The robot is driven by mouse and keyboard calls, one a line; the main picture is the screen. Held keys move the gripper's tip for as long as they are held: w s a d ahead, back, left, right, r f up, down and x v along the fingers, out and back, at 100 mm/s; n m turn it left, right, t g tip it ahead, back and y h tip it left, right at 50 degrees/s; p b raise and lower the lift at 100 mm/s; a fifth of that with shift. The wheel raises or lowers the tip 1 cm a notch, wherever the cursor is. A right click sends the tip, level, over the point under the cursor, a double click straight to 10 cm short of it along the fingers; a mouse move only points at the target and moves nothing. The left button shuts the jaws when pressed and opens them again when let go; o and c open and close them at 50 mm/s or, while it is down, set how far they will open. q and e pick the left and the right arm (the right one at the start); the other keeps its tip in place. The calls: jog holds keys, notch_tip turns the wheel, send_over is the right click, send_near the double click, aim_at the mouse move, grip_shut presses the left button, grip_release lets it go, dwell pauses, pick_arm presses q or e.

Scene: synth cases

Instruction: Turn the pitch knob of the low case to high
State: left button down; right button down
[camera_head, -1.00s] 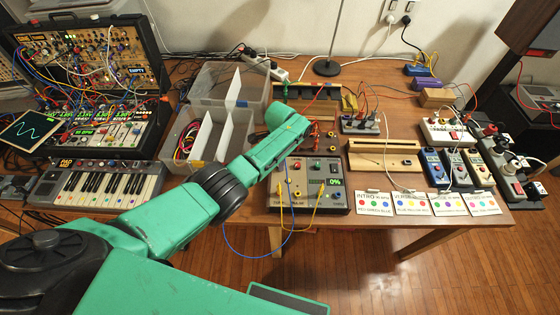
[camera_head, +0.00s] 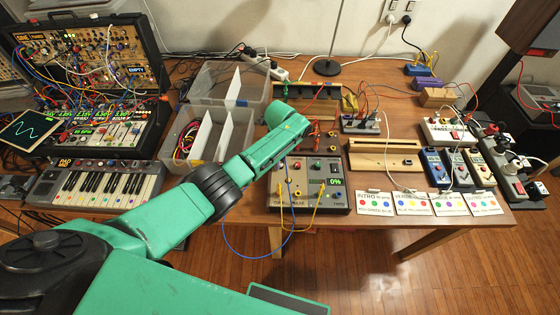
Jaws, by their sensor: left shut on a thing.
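The low case (camera_head: 96,133) lies flat at the left, with white panels, lit displays and many patch cables over it. I cannot make out its pitch knob. The tall case (camera_head: 90,58) stands upright behind it. My left gripper (camera_head: 303,128) is far to the right of the low case, above the middle of the table, behind a grey box (camera_head: 312,203) with knobs and a 0% display. My left wrist mostly hides its fingers. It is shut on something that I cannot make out. My right gripper is not in view.
A keyboard (camera_head: 95,186) lies in front of the low case. Clear divided bins (camera_head: 240,118) stand between the cases and my gripper. Yellow and blue cables hang from the grey box over the table's front edge. Pedals (camera_head: 433,168), cards (camera_head: 413,203) and a power strip fill the right side.

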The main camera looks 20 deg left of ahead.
pick_arm(q)
jog(key=m, duration=0.3)
jog(key=shift+w+r+m, duration=0.1)
jog(key=shift+w+m, duration=0.05)
jog(key=shift+m, duration=0.25)
jog(key=m+b, duration=0.1)
jog(key=m, duration=0.2)
jog(key=shift+m, duration=0.3)
jog(key=m+b, duration=0.1)
jog(key=m, duration=0.2)
jog(key=shift+m, duration=0.3)
jog(key=shift+m+b, duration=0.35)
jog(key=shift+m, duration=1.55)
jog(key=c, duration=0.7)
grip_release()
